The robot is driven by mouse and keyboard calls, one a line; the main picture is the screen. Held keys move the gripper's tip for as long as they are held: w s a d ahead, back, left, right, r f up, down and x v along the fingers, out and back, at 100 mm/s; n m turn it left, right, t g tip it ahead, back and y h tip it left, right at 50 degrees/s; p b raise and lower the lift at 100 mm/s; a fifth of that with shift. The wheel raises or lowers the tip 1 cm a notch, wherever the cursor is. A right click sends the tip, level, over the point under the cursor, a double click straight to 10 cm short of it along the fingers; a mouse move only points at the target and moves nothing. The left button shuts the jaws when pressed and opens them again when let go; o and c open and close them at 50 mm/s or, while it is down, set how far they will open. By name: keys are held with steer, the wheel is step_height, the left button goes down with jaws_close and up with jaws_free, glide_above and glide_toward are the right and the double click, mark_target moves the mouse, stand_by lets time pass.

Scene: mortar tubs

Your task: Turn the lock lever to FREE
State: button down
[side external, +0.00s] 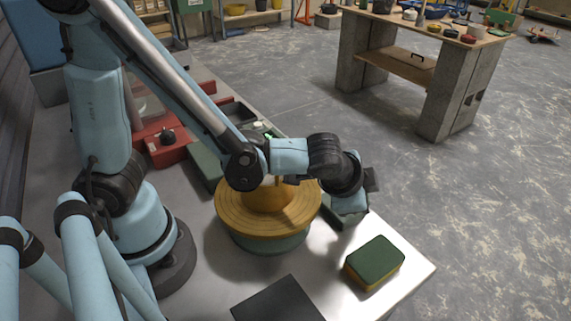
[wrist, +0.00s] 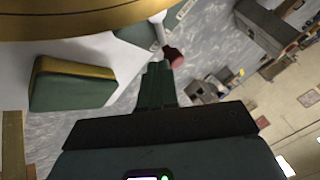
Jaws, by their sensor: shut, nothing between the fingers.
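The lock lever shows in the wrist view as a pale shaft (wrist: 158,27) with a dark red knob (wrist: 174,56). It stands out from a green housing (wrist: 130,33) with a small pale label, too small to read. My gripper (wrist: 158,68) has its fingers shut together and empty. In the picture the fingertips lie just beside the knob; I cannot tell whether they touch it. In the side external view my wrist is bent down at the right of the wooden wheel (side external: 235,213), and the lever is hidden or not discernible there.
The wheel's rim (wrist: 70,22) crosses the top left of the wrist view. A green and yellow block (side external: 375,262) lies near the bench's right corner, and a dark plate (side external: 280,301) at the front. A red tray (side external: 165,153) stands behind. Open floor lies right of the bench.

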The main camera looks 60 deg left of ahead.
steer(key=shift+w+a+n+y, duration=0.1)
steer(key=shift+w+n+y, duration=0.15)
steer(key=shift+n+y, duration=0.25)
steer(key=n+y, duration=0.1)
steer(key=w+n+g, duration=0.1)
steer(key=n, duration=0.1)
steer(key=shift+w+a+n+y, duration=0.1)
steer(key=shift+a+n+y, duration=0.2)
steer(key=shift+y, duration=0.1)
steer(key=n, duration=0.1)
steer(key=a+n+g+y, duration=0.1)
steer(key=shift+w+n, duration=0.3)
steer(key=shift+w, duration=0.1)
steer(key=n, duration=0.1)
steer(key=n+g+y, duration=0.1)
steer(key=a+n, duration=0.1)
steer(key=shift+w+y, duration=0.25)
steer(key=shift+y, duration=0.05)
steer(key=shift+s, duration=0.1)
steer(key=shift+s+d, duration=0.25)
steer(key=shift+s, duration=0.45)
steer(key=shift+d, duration=0.1)
